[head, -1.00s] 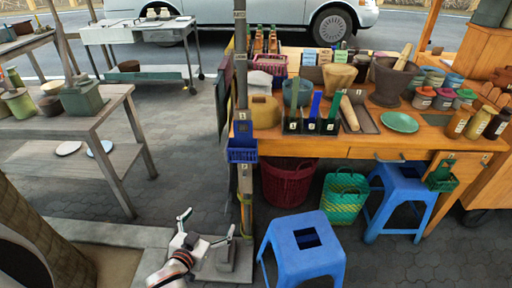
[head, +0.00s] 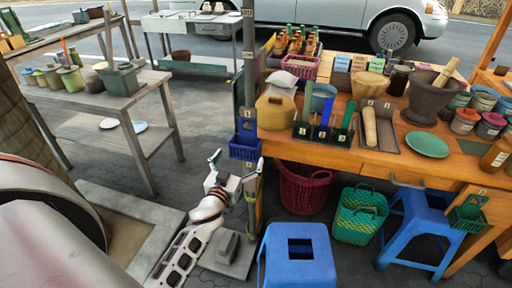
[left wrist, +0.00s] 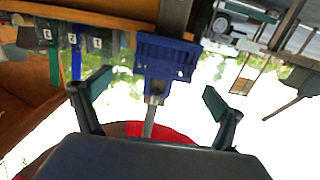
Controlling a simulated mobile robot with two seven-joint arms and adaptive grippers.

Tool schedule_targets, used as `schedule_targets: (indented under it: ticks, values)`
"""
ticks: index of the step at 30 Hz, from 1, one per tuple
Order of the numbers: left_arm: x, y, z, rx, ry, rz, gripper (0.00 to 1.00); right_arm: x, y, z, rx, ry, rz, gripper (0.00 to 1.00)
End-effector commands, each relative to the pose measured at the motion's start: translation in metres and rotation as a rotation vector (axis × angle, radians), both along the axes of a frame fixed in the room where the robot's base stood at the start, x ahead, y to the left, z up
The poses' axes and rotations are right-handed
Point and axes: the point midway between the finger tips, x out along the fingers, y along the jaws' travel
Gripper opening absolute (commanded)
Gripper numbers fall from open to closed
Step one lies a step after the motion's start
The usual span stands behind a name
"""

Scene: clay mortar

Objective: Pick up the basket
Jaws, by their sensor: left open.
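A small blue basket (head: 244,147) hangs on the post at the left end of the wooden stall table. In the left wrist view the blue basket (left wrist: 166,58) sits between and beyond my fingertips. My left gripper (head: 237,162) is open and empty, just below and in front of the blue basket in the head view. Its two fingers (left wrist: 158,92) stand apart in the left wrist view, and I see no contact. Other baskets are a dark red one (head: 305,188) and a green one (head: 361,214) under the table, and a pink one (head: 296,66) on it. My right gripper is not in view.
The post (head: 249,60) stands beside the wooden table (head: 380,153), which is crowded with pots, jars and bottles. A blue stool (head: 298,262) stands in front, another (head: 418,225) to the right. A grey table (head: 150,82) is at left.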

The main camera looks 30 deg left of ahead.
Motion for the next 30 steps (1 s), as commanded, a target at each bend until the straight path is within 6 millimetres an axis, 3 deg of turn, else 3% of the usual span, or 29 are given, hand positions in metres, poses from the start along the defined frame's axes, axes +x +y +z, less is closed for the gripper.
schedule_targets:
  ticks: [14,22,30]
  values:
    - [0.037,0.013,0.003,-0.003,-0.01,0.004,0.96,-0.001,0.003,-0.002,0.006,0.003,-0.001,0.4]
    - [0.071,0.026,-0.001,-0.004,-0.009,0.004,0.96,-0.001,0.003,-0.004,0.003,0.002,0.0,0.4]
    - [0.077,0.027,0.0,-0.004,-0.009,0.004,0.96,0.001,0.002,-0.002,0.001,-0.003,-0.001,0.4]
